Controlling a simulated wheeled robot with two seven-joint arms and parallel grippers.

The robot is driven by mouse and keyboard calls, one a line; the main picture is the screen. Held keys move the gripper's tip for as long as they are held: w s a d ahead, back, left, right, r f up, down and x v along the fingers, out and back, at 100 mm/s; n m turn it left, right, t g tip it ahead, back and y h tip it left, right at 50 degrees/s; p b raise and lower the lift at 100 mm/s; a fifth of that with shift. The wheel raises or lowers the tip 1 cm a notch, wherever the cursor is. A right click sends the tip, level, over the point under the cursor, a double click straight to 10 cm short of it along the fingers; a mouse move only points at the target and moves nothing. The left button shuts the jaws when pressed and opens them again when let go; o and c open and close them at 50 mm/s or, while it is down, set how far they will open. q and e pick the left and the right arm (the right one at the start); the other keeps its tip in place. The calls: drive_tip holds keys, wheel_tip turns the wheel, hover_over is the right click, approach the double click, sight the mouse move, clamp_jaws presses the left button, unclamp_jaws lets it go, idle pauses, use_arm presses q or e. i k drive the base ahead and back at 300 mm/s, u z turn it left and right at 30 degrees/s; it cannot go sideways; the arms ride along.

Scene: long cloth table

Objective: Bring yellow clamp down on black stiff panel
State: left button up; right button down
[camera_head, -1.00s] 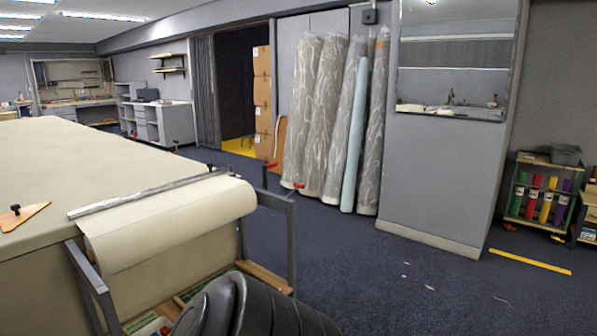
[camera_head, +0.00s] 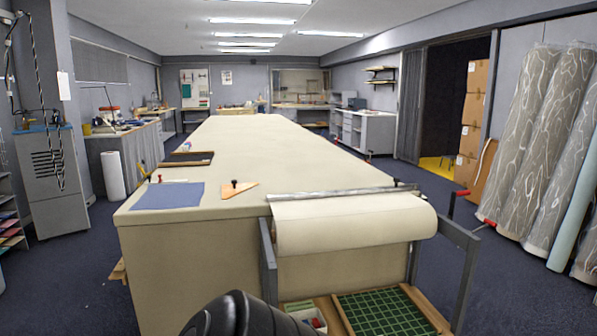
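A dark, flat panel (camera_head: 187,159) lies on the long cloth table (camera_head: 250,150), near its left edge; it looks like the black stiff panel. A small yellow object (camera_head: 143,171) stands at the table's left edge, just nearer than the panel. It may be the yellow clamp, but it is too small to tell its shape or whether it grips anything. It appears apart from the panel. Neither of my grippers is in view.
A blue-grey sheet (camera_head: 170,196) and an orange triangular piece (camera_head: 232,190) lie at the table's near end. A cream roll (camera_head: 350,222) on a metal frame (camera_head: 462,255) blocks the near right. Dark floor (camera_head: 75,265) is open left of the table.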

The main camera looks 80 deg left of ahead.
sight(142, 170)
drive_tip(key=u, duration=3.55)
drive_tip(key=i, duration=2.15)
